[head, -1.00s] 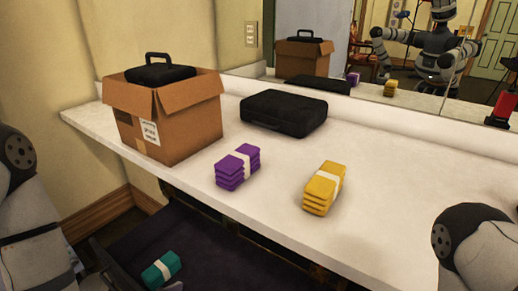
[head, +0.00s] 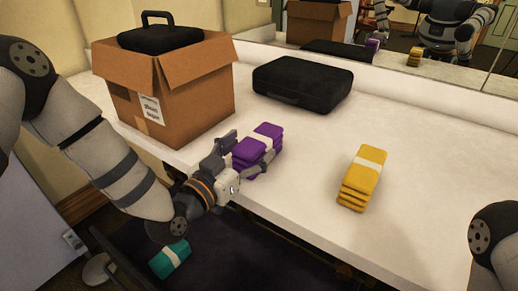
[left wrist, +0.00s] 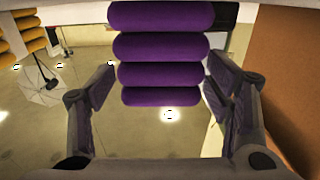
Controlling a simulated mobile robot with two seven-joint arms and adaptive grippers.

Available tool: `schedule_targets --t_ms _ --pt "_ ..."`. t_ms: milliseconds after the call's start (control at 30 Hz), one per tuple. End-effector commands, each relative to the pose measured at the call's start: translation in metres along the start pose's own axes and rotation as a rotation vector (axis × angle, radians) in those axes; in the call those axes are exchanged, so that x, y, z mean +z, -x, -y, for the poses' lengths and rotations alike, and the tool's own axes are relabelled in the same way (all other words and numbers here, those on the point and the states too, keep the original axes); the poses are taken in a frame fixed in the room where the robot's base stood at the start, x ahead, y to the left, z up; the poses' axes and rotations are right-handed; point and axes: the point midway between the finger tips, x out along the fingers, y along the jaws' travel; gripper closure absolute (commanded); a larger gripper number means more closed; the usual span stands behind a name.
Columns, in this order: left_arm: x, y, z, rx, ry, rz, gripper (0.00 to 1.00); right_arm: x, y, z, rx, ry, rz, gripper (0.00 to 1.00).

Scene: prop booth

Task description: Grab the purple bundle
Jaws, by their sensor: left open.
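The purple bundle (head: 259,142) is a stack of purple packs with a pale band, lying on the white counter near its front edge. My left gripper (head: 254,155) is at the bundle's near side, with its fingers open on either side of it. In the left wrist view the purple bundle (left wrist: 162,60) sits between the two spread fingers of the left gripper (left wrist: 160,95), with a gap visible on the left. Whether either finger touches it is hard to tell. My right gripper is not in view; only part of my right arm shows at the right edge.
A cardboard box (head: 165,90) with a black case (head: 160,37) in its top stands left of the bundle. A closed black case (head: 302,86) lies behind. A yellow bundle (head: 362,180) lies to the right. A teal bundle (head: 170,259) lies below the counter. A mirror backs the counter.

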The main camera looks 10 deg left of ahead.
Motion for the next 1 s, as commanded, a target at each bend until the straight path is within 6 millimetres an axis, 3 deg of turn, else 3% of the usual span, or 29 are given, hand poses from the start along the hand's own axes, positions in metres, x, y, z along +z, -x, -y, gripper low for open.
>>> schedule_targets --t_ms 133,367,467,633,1000 --pt "0.002 -0.024 0.0 0.0 0.0 0.002 0.28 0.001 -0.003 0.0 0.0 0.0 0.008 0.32" --pt "0.0 -0.028 0.001 -0.001 0.0 0.002 0.28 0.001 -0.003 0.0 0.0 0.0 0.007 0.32" --pt "0.0 -0.028 0.001 -0.001 0.0 0.002 0.46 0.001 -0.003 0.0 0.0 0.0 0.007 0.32" --pt "0.001 -0.028 0.001 -0.001 0.0 0.002 0.85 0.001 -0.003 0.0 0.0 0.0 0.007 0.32" --pt "-0.01 -0.028 0.001 -0.001 -0.001 -0.002 0.87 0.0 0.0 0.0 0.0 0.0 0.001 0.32"
